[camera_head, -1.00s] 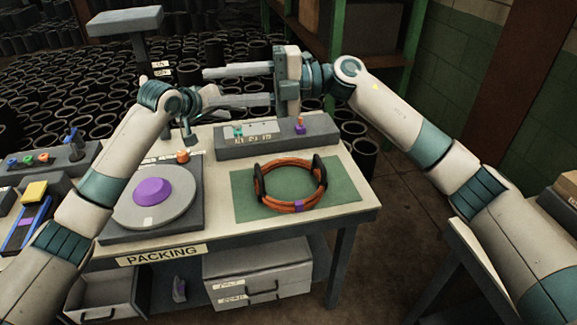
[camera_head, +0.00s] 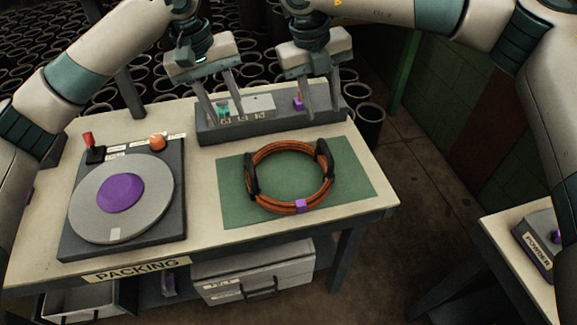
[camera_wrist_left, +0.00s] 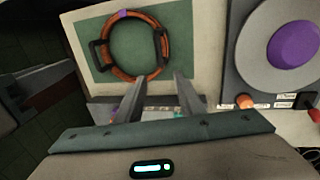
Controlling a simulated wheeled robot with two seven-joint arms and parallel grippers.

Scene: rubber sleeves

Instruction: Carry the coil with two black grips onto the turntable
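An orange coil (camera_head: 272,206) with a purple tag lies on the green mat (camera_head: 345,188) on the packing table. Its two black grips stand on its left side (camera_head: 251,177) and right side (camera_head: 324,158). The grey turntable (camera_head: 85,222) with a purple centre disc is on the table's left; it also shows in the left wrist view (camera_wrist_left: 258,62). My left gripper (camera_head: 228,106) is open and empty, pointing down above the grey box behind the mat. My right gripper (camera_head: 322,114) is open and empty to its right. The coil also shows beyond my left fingers in the wrist view (camera_wrist_left: 118,72).
The turntable base carries an orange knob (camera_head: 157,142) and a red-topped switch (camera_head: 90,145). Another table (camera_head: 505,232) is at the right. Black rubber sleeves fill the floor behind.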

